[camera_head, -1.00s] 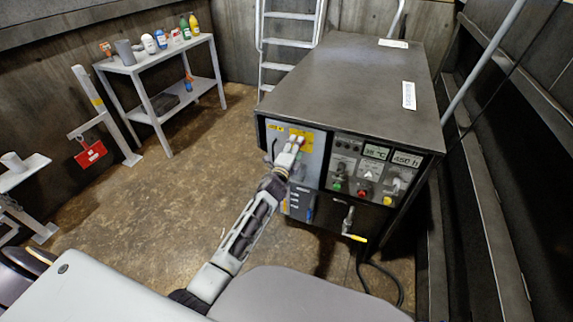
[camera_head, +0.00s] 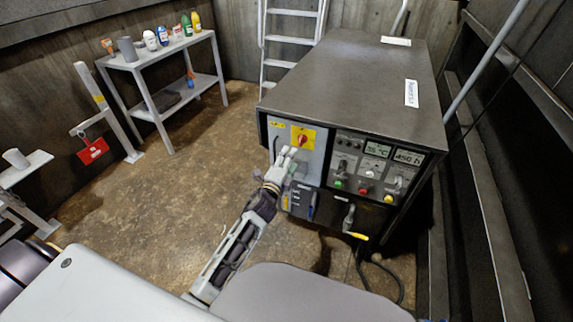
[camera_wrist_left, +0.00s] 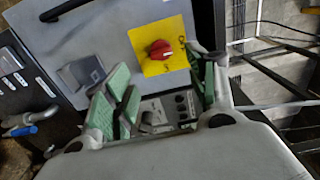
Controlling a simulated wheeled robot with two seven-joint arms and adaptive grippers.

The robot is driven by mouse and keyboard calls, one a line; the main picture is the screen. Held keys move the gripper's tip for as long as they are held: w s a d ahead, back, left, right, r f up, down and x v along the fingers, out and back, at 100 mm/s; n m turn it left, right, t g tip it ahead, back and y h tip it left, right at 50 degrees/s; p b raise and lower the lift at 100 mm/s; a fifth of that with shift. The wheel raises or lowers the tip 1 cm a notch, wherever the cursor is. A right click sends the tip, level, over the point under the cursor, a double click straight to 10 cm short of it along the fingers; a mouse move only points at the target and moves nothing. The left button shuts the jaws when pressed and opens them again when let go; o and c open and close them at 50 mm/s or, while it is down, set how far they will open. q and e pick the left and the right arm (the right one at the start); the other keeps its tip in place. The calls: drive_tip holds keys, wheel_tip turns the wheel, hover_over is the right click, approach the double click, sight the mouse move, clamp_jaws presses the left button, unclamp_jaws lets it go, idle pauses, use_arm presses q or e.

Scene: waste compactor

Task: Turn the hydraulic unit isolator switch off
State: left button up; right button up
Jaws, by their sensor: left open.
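The isolator switch is a red rotary knob (camera_head: 302,140) on a yellow plate (camera_head: 313,133), on the grey door at the left of the unit's front. In the left wrist view the red knob (camera_wrist_left: 160,49) shows in full on its yellow plate (camera_wrist_left: 176,64); its off or on marking is too small to read. My left gripper (camera_head: 286,156) is just below and left of the knob in the head view, apart from it. In the left wrist view its green-padded fingers (camera_wrist_left: 163,95) are spread open with nothing between them. My right gripper is not in view.
Right of the door is a control panel (camera_head: 372,165) with displays, buttons and knobs. A yellow-handled valve (camera_head: 355,235) sticks out below it. A shelf table (camera_head: 140,65) with bottles stands at the back left.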

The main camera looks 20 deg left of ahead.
use_arm(q)
drive_tip(key=shift+s, duration=1.05)
